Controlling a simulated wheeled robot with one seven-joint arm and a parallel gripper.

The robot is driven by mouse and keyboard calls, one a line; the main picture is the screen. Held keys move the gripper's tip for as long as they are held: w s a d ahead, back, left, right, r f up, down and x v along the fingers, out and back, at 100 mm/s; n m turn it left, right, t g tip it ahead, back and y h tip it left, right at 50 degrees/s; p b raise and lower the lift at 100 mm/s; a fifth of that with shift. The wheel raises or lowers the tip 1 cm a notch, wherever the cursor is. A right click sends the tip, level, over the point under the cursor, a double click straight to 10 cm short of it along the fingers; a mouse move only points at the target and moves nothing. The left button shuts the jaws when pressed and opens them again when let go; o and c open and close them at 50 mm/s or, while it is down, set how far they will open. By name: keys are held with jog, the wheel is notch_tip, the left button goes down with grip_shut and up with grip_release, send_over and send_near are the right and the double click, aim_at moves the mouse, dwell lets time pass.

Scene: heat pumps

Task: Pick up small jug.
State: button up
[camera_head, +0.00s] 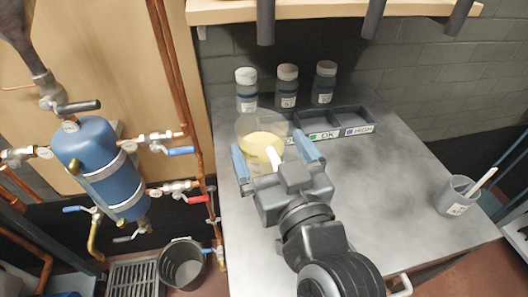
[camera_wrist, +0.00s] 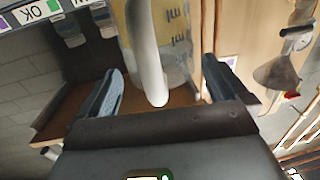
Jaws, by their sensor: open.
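The small jug (camera_head: 262,143) is clear, with yellow liquid inside and a white handle. It stands on the grey worktop in front of the labelled tray. My gripper (camera_head: 268,141) is open, with its blue-padded fingers on either side of the jug's handle side. In the wrist view the jug (camera_wrist: 178,35) shows scale marks, and its white handle reaches down between the open fingers of my gripper (camera_wrist: 162,66). I see no finger clearly touching it. The jug's lower part is partly hidden by my gripper in the head view.
The tray (camera_head: 336,134) with OK and HIGH labels lies behind, right of the jug. Several capped bottles (camera_head: 287,85) stand at the back. A grey cup (camera_head: 455,196) with a white stick is at right. Pipes and a blue tank (camera_head: 100,165) are at left. The worktop's right half is mostly clear.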

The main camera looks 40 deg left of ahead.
jog(key=shift+w+a, duration=0.4)
jog(key=shift+a, duration=0.1)
jog(key=shift+c, duration=0.4)
jog(key=c, duration=1.1)
